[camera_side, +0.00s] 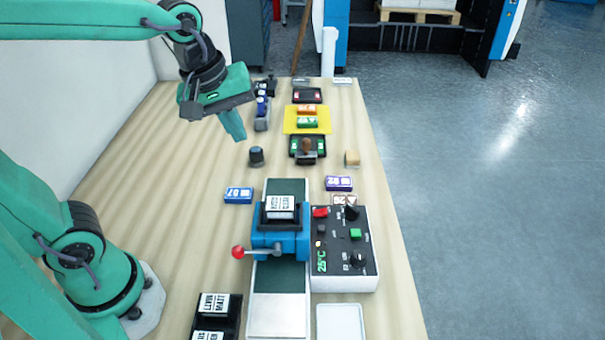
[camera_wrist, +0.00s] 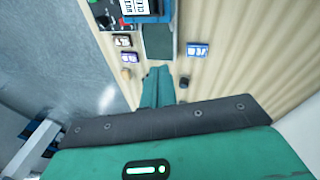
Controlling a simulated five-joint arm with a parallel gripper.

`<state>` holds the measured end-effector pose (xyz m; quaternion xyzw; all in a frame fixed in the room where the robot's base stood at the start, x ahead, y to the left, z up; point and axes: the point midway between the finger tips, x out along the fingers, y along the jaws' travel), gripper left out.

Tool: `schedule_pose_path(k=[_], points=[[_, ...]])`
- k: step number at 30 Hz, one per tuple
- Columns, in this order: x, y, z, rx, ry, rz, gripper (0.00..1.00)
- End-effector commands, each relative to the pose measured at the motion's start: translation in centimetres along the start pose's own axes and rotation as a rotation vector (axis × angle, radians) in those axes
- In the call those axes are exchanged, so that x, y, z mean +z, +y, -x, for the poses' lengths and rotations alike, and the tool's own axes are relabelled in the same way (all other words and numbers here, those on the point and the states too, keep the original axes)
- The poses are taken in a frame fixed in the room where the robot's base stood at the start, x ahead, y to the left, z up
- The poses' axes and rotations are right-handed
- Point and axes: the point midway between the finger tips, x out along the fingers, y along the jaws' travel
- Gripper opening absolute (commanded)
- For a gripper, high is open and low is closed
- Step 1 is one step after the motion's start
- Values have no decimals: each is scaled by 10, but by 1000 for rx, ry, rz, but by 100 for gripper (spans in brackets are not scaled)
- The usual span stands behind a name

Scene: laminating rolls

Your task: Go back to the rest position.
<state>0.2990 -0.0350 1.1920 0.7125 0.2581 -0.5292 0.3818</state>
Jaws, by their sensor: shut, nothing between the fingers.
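My gripper (camera_side: 234,125) is a green tool with a dark band, held in the air above the left part of the wooden table (camera_side: 180,140). Its fingers are shut with nothing held. In the wrist view the shut fingers (camera_wrist: 158,84) point towards the laminating machine. The blue laminator (camera_side: 281,243), with a red-knobbed lever at its left, stands at the near middle of the table, well apart from my gripper.
A control box (camera_side: 345,250) stands right of the laminator. Blue block (camera_side: 238,195), purple block (camera_side: 338,183), dark knob-like piece (camera_side: 256,156) and wooden block (camera_side: 352,158) lie around. A yellow mat (camera_side: 290,126) with blocks lies farther back. The left table strip is clear.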

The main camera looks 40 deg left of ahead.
Motion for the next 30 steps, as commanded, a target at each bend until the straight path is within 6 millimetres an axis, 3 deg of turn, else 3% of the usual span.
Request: schedule_pose_path(k=[18, 24, 30], points=[[11, -68, 12, 59, 143, -772, 0], [14, -79, 12, 55, 177, -921, 0], [15, -82, 11, 52, 184, -961, 0]])
